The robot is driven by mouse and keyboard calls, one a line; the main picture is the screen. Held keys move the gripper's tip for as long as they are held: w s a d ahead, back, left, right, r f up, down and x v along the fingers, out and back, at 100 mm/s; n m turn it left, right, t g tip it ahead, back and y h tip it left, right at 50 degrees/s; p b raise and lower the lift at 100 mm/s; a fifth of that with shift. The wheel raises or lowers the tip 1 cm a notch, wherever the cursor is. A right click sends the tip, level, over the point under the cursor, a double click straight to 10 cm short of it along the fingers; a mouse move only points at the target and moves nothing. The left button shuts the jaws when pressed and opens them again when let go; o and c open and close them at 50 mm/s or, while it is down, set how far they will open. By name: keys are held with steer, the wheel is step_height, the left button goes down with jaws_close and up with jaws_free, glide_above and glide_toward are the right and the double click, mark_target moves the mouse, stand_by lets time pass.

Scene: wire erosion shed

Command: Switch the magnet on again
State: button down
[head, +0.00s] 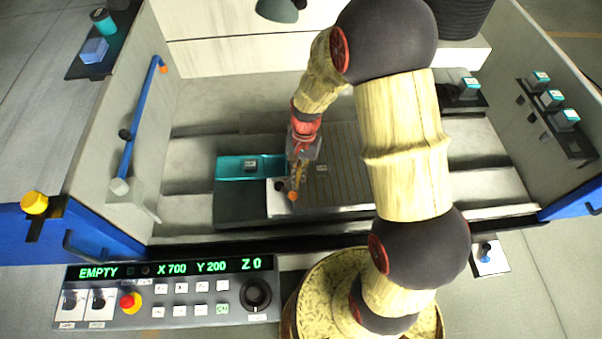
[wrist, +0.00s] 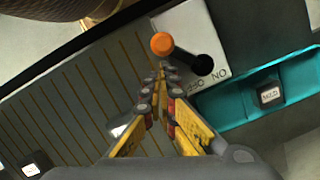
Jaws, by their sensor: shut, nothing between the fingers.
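The magnet is a grey plate with brown stripes (head: 345,160), which also fills the left of the wrist view (wrist: 75,95). At its near left corner is a white switch plate (head: 277,206) with ON and OFF lettering, seen upside down in the wrist view (wrist: 188,25). A lever with an orange ball knob (wrist: 162,44) pivots on a dark hub (wrist: 202,65); the knob points away from the lettering. My gripper (wrist: 163,70) is shut and empty, its tips right by the knob; I cannot tell whether they touch. In the head view my gripper (head: 294,188) hides part of the lever.
A teal tray (head: 232,165) with a small labelled block (head: 250,165) adjoins the switch plate. A control panel (head: 170,308) reading EMPTY stands in front. Tank walls rise left and right; a blue bar (head: 140,120) is on the left wall.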

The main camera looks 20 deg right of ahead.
mark_target(293, 194)
steer(key=shift+s+a+m+p, duration=0.25)
steer(key=shift+s+m+p, duration=0.25)
steer(key=shift+m, duration=0.4)
steer(key=shift+s+a+r+m+t+y+p, duration=0.15)
steer(key=shift+s+a+m+t+p, duration=0.15)
steer(key=shift+m, duration=0.2)
steer(key=shift+s+a+m+t+y+p, duration=0.1)
steer(key=shift+s+m+y+p, duration=0.1)
steer(key=shift+m+p, duration=0.25)
steer(key=m, duration=0.1)
steer(key=s+a+m+p, duration=0.1)
steer(key=m, duration=0.1)
steer(key=a+m+t+p, duration=0.1)
steer(key=shift+s+a+m, duration=0.1)
steer(key=shift+s+m, duration=0.15)
steer(key=m, duration=0.1)
steer(key=a+m, duration=0.1)
steer(key=shift+s+a+m+t+p, duration=0.2)
steer(key=shift+a+m+t+p, duration=0.1)
steer(key=shift+m, duration=0.1)
steer(key=shift+a+m+t, duration=0.3)
steer(key=shift+a+m, duration=0.35)
steer(key=shift+m, duration=0.55)
steer(key=shift+a+m+p, duration=0.4)
steer(key=shift+a+m, duration=0.15)
steer(key=shift+m, duration=0.35)
steer(key=shift+w+a, duration=0.15)
steer(key=shift+a, duration=0.1)
